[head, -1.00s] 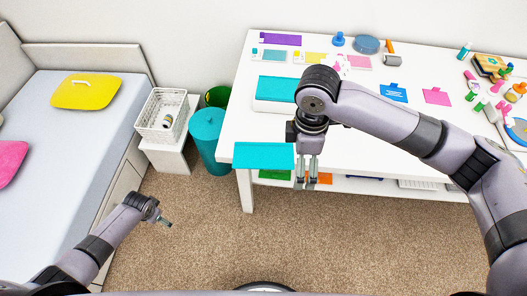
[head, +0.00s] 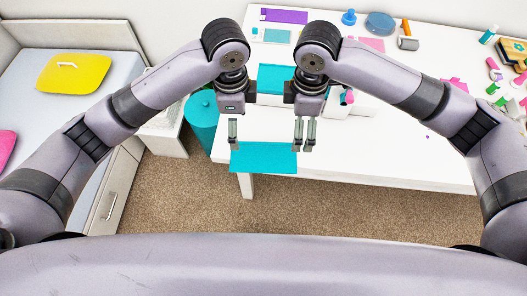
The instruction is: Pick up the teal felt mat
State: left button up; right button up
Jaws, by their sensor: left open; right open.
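A flat teal felt mat (head: 263,160) lies at the front left corner of the white table, its near part reaching past the front edge. My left gripper (head: 233,142) points down at the mat's left back corner; its fingers show edge-on. My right gripper (head: 304,149) is open and empty at the mat's right end, fingers pointing down. I cannot tell whether either gripper touches the mat. A second teal piece (head: 273,80) lies further back on the table, partly hidden by my grippers.
The white table (head: 385,150) has clear room to the right of the mat. A teal bin (head: 201,125) stands left of the table. Behind are a purple sheet (head: 284,16) and a blue round object (head: 380,23). A bed with a yellow cushion (head: 74,73) is at the left.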

aim_at(243, 157)
pick_arm(q)
jog(key=f, duration=1.7)
jog(key=shift+w+f, duration=0.25)
jog(key=shift+f, duration=0.05)
pick_arm(e)
jog(key=f, duration=1.7)
jog(key=shift+w+f, duration=0.2)
jog(key=shift+f, duration=0.1)
pick_arm(q)
jog(key=shift+c, duration=0.2)
pick_arm(e)
jog(key=shift+c, duration=0.2)
